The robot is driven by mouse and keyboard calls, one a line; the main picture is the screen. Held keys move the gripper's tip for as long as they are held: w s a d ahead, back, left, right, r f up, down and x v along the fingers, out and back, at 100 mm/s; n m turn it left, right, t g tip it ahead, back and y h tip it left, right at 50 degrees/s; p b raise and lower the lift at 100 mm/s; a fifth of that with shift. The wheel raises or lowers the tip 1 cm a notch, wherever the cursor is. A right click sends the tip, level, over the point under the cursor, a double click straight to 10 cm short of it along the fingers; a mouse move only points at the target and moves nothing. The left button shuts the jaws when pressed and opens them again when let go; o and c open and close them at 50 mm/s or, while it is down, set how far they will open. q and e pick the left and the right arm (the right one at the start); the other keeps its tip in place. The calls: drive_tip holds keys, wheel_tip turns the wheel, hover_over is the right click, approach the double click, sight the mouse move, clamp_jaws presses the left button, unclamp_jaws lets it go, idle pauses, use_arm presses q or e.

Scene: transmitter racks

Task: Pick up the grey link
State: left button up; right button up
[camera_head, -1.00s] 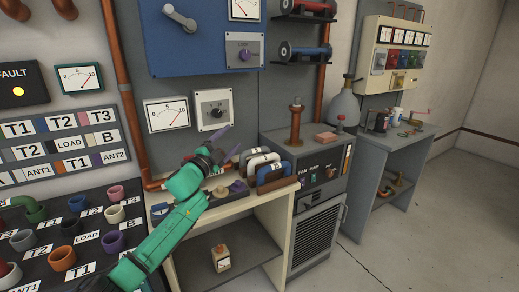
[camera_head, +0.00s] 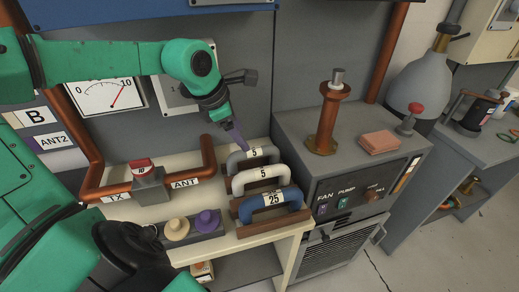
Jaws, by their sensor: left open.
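My left gripper (camera_head: 236,134) comes in from the upper left and points down just above and behind the grey link's left part. Its fingers are apart from each other at the visible ends, one purple-grey finger hanging close to the link. I cannot tell whether it touches the link. My right gripper is not in view.
A white link (camera_head: 240,180) labelled 5 and a blue link (camera_head: 250,208) labelled 25 stand in front of the grey one. Copper pipes with a red-topped block (camera_head: 148,180) lie to the left. A grey cabinet (camera_head: 300,130) stands right.

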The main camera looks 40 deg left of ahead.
sight(252, 150)
use_arm(q)
drive_tip(key=x, duration=0.4)
drive_tip(key=shift+s+a+f, duration=0.15)
drive_tip(key=shift+s+a, duration=0.05)
drive_tip(key=w+f, duration=0.1)
drive_tip(key=w+f+p, duration=0.1)
drive_tip(key=shift+d+f, duration=0.15)
drive_tip(key=shift+f, duration=0.15)
drive_tip(key=x, duration=0.3)
drive_tip(key=shift+f, duration=0.25)
drive_tip(key=shift+w+f, duration=0.15)
drive_tip(key=shift+w, duration=0.1)
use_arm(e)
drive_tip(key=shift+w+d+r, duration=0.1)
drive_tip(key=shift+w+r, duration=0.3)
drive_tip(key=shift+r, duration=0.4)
use_arm(q)
drive_tip(key=shift+s, duration=0.1)
drive_tip(key=shift+f+b, duration=0.15)
drive_tip(key=shift+b, duration=0.2)
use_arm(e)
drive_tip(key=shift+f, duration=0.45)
use_arm(q)
clamp_jaws()
